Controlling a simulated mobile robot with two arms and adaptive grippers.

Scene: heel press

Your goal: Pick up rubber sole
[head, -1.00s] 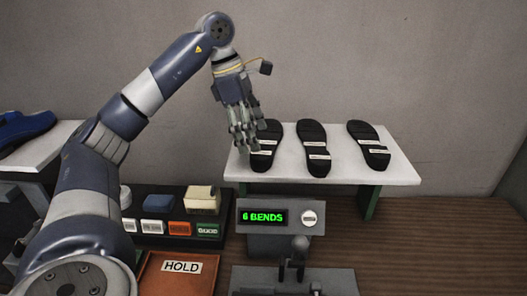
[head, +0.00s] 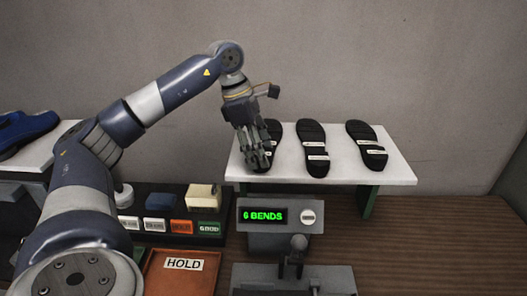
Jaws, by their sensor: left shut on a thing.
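Three black rubber soles with white labels lie in a row on a white shelf (head: 390,172). The middle sole (head: 313,146) and the right sole (head: 366,144) are in full view. The left sole (head: 275,130) is partly hidden behind my left gripper (head: 258,160), which comes down over it from above. The left gripper is shut on the left sole, which still appears to be at the shelf's level. My right gripper is out of view.
A blue shoe (head: 27,130) sits at far left. The wooden table is clear at right.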

